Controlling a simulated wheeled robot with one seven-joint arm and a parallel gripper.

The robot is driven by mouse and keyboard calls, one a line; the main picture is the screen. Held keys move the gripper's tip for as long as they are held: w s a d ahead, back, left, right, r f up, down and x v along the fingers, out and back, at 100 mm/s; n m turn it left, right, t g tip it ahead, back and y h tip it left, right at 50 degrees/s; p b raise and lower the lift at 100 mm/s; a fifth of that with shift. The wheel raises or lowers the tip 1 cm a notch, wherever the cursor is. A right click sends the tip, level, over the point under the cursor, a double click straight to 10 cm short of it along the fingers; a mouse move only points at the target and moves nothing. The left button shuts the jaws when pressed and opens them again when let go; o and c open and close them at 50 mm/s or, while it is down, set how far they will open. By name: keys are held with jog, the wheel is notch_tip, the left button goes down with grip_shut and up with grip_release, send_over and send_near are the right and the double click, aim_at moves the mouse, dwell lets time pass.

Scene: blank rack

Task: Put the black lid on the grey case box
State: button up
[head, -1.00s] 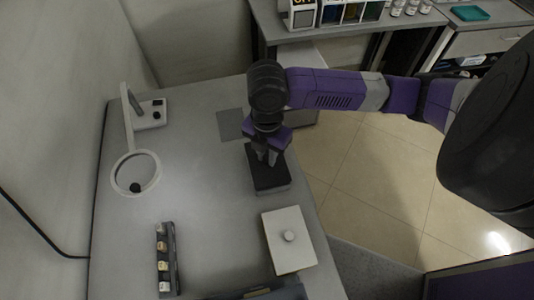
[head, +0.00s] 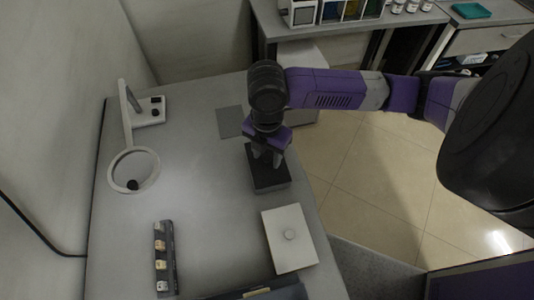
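The black lid (head: 268,175) lies flat over the grey case box (head: 272,189), near the right edge of the table. Only a narrow strip of the box shows below the lid's front edge. Whether the lid is fully seated cannot be told. My gripper (head: 267,161) points down at the middle of the lid, with its two light fingers at the lid's top. The fingers stand a little apart, and what is between them is hidden. I cannot tell whether they grip the lid's handle.
A dark strip with small blocks (head: 165,258) lies front left. A ring-shaped lamp or magnifier (head: 133,170) stands at left. A grey square (head: 230,121) lies behind. The table's middle left is clear.

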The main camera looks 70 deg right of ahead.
aim_at(267, 157)
notch_tip(267, 157, up, 8)
jog(key=shift+f, duration=0.1)
dwell(0.5)
dwell(0.4)
